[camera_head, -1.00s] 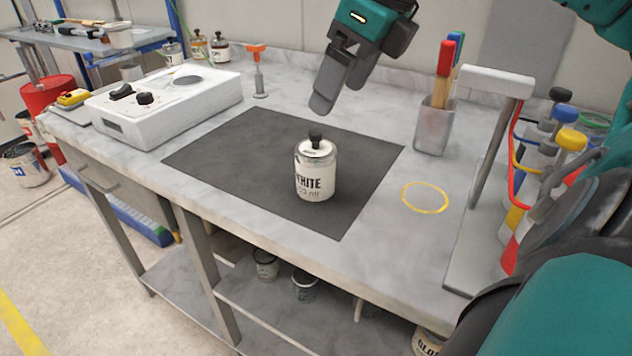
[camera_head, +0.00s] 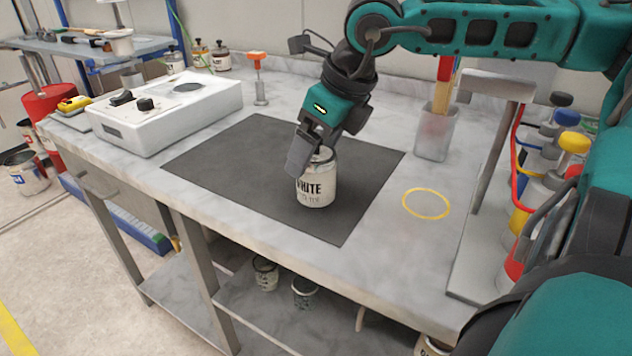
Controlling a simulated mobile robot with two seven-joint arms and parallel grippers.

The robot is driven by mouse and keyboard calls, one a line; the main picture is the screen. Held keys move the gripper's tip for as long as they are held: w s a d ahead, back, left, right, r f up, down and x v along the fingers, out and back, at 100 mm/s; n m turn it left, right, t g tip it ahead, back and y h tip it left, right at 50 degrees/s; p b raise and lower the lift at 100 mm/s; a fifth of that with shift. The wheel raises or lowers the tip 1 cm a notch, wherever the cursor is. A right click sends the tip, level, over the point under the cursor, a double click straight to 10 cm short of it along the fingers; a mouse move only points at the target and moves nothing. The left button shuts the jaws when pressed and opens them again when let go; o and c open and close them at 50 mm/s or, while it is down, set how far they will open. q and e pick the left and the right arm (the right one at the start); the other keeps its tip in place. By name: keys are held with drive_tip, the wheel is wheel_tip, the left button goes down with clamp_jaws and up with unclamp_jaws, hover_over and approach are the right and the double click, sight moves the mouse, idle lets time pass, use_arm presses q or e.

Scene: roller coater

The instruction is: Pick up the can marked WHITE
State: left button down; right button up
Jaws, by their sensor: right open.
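The can marked WHITE (camera_head: 317,190) stands upright on the dark mat (camera_head: 235,165) on the bench. Its black label lettering faces me. My right gripper (camera_head: 304,168) is open, pointing down at the top of the can. Its fingers cover the upper left of the can and hide the lid and black knob. I cannot tell whether the fingers touch the can. My left gripper is not in view.
A yellow ring (camera_head: 426,203) is marked on the bench right of the mat. A metal cup with brushes (camera_head: 435,130) stands behind it. A rack with coloured-cap bottles (camera_head: 570,145) is at the right. A white machine (camera_head: 165,112) stands at the left.

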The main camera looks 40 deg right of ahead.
drive_tip(key=shift+x, duration=0.9)
drive_tip(key=shift+c, duration=0.4)
drive_tip(key=c, duration=1)
drive_tip(key=shift+r, duration=0.1)
